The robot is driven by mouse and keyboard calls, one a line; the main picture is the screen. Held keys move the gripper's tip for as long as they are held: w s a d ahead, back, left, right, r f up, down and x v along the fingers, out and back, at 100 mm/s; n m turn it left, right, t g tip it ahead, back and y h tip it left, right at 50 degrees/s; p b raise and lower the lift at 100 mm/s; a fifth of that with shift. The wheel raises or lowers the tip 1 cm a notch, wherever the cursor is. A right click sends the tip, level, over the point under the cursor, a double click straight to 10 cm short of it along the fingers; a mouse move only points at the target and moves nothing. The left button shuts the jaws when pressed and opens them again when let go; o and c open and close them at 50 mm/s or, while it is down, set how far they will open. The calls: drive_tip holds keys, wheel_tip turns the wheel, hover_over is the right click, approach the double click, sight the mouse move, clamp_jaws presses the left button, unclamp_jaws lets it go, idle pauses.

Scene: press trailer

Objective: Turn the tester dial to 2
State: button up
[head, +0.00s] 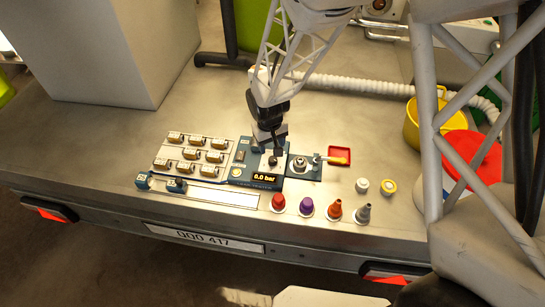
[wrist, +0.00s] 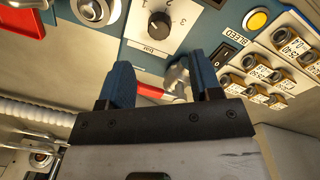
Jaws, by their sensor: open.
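The tester (head: 241,172) is a dark blue panel on the metal bench, and its display (head: 264,179) reads 0.0 bar. Its dial (wrist: 158,25) is a round black knob on a white plate with numbers, 2 and 3 among them, and "bar". I cannot tell where its pointer stands. My gripper (wrist: 163,82) is open, its two blue fingers apart, with the dial just beyond the fingertips in the wrist view and not between them. In the head view my gripper (head: 270,140) hangs over the tester's back part and partly hides it.
A rack of several labelled fittings (head: 190,153) stands left of the tester. A metal fitting (head: 299,163) and a red tray (head: 340,152) are to its right. Coloured nozzles (head: 306,206) line the front edge. A yellow bucket (head: 420,128) stands further right.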

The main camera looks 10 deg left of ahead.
sight(273, 159)
drive_tip(key=shift+w+d+f, duration=0.1)
drive_tip(key=shift+f, duration=1.85)
drive_tip(key=shift+d+f, duration=0.1)
drive_tip(key=shift+f, duration=1.8)
drive_tip(key=shift+c, duration=0.3)
drive_tip(key=c, duration=0.9)
